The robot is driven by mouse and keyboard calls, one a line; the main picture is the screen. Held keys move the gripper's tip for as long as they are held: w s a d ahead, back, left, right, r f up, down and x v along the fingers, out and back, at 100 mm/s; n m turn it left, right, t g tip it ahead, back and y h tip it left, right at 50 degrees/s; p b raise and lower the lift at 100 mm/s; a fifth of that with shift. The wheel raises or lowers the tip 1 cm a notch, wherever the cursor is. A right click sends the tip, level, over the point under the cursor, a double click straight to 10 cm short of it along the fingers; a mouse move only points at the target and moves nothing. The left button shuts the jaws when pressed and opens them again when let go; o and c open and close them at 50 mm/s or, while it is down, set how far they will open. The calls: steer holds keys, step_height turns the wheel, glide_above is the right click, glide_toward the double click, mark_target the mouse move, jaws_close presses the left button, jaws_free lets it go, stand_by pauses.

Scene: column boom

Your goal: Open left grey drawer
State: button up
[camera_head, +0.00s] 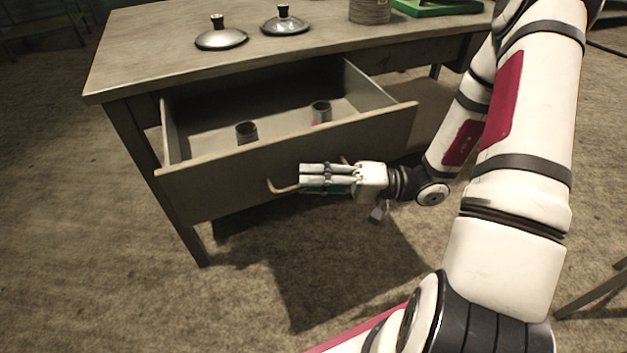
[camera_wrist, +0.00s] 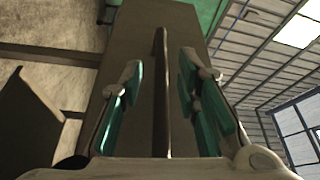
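The grey drawer (camera_head: 220,184) of the desk is pulled well out, and its inside shows in the head view. Its bar handle (camera_head: 282,188) is on the front panel. My gripper (camera_head: 303,177) is at the drawer front, over the right part of the handle. In the wrist view, the handle (camera_wrist: 161,120) runs between the two fingers of my gripper (camera_wrist: 160,72), with a gap on each side. The fingers are spread and not closed on it. The drawer front (camera_wrist: 135,100) fills the middle behind them.
Two small cylinders (camera_head: 246,132) (camera_head: 320,112) stand inside the drawer. Two lids (camera_head: 221,38) (camera_head: 285,22), a round canister (camera_head: 370,10) and a green tray (camera_head: 437,6) are on the desk top (camera_head: 150,50). The floor in front of the drawer is clear.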

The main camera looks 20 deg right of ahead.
steer(key=v, duration=1.2)
stand_by(0.3)
steer(key=s+a+r+n+g+h, duration=0.4)
steer(key=s+a+r+g+h, duration=0.25)
steer(key=a+r+g, duration=0.4)
steer(key=s+r+m+t+h, duration=0.1)
steer(key=s+r+t+h, duration=0.4)
steer(key=s+h, duration=0.7)
step_height(320, 180, up, 28)
steer(key=s+t+y+p, duration=0.1)
steer(key=t+p, duration=0.1)
steer(key=p, duration=2.3)
steer(key=shift+s+f+m+t, duration=0.2)
steer(key=shift+s+m+t, duration=0.05)
steer(key=shift+m+t, duration=0.1)
